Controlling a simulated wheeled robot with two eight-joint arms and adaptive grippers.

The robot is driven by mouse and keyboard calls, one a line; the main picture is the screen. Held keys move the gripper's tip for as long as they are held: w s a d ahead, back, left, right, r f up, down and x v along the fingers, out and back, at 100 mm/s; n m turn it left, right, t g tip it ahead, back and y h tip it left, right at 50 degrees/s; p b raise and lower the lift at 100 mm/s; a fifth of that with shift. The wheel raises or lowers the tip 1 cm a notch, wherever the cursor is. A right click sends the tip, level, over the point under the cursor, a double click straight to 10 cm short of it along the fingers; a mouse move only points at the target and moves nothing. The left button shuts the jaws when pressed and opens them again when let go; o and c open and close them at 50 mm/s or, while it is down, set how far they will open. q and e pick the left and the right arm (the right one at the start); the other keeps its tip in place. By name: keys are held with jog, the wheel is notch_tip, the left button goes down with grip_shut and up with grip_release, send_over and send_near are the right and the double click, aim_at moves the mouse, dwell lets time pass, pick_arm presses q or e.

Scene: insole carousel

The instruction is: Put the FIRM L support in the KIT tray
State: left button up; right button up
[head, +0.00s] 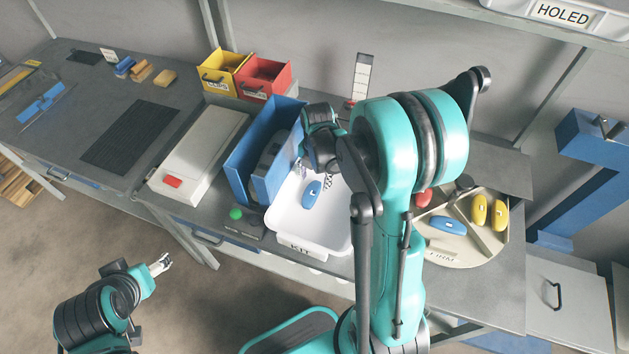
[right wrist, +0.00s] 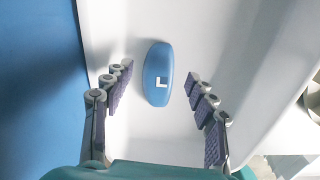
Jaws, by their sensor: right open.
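A blue support marked L (right wrist: 157,75) lies in the white KIT tray (right wrist: 205,20), between and beyond the fingertips of my right gripper (right wrist: 158,80). The fingers are spread and do not touch it. In the head view the blue support (head: 312,193) lies on the floor of the KIT tray (head: 290,238), with my right gripper (head: 328,172) above the tray. Another blue support (head: 447,225) lies in the FIRM section of the round carousel (head: 470,262). My left gripper (head: 161,264) is off the table at lower left, empty; its finger gap is too small to judge.
A tall blue bin (head: 252,165) stands against the tray's left side. A green button box (head: 240,222) is in front of it. Yellow supports (head: 498,214) and a red one (head: 423,198) are on the carousel. Yellow (head: 222,72) and red (head: 265,76) bins stand at the back.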

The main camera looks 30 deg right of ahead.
aim_at(315, 188)
notch_tip(315, 188, up, 9)
jog(key=p, duration=0.3)
pick_arm(q)
notch_tip(315, 188, up, 3)
jog(key=shift+r, duration=0.2)
pick_arm(e)
jog(key=s+a+r+m+t, duration=0.3)
jog(key=s+a+r+m, duration=0.1)
jog(key=m, duration=0.8)
jog(key=s+a+r+m+t, duration=0.3)
jog(key=s+a+r+m, duration=0.2)
jog(key=m, duration=0.7)
jog(key=s+a, duration=0.1)
jog(key=s, duration=0.1)
jog(key=shift+s+t, duration=0.3)
jog(key=shift+t, duration=0.1)
jog(key=shift+a, duration=0.1)
pick_arm(q)
jog(key=shift+f+b, duration=0.2)
jog(key=shift+b, duration=0.1)
pick_arm(e)
jog(key=shift+f, duration=0.15)
pick_arm(q)
jog(key=shift+c, duration=0.3)
pick_arm(e)
jog(key=shift+c, duration=0.2)
